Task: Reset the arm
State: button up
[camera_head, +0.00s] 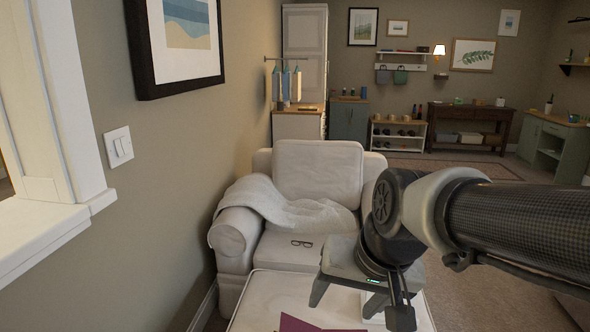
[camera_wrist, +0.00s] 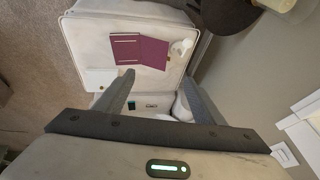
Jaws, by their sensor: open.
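My gripper (camera_head: 358,307) is at the end of my arm, which reaches in from the right in the head view. It hangs over the white ottoman (camera_head: 258,300) in front of the armchair. Its two fingers are spread apart, with nothing held between them. In the wrist view my gripper (camera_wrist: 157,77) also shows open and empty, and the ottoman (camera_wrist: 82,45) lies beyond the fingertips. My gripper appears above the ottoman's surface and not touching it.
A purple booklet (camera_wrist: 149,52) and a white item (camera_wrist: 181,47) lie on the ottoman. Glasses (camera_head: 301,243) rest on the armchair seat, and a blanket (camera_head: 262,200) drapes over the armchair (camera_head: 317,170). A wall with a switch (camera_head: 119,147) stands at left. Carpet lies open behind.

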jog(key=s+d+r+n+t+h, duration=0.1)
jog(key=s+d+r+n+h, duration=0.1)
jog(key=s+d, duration=0.55)
notch_tip(320, 180, up, 19)
jog(key=a+p, duration=0.1)
jog(key=p, duration=1.8)
jog(key=shift+s+a, duration=0.25)
jog(key=shift+s, duration=0.05)
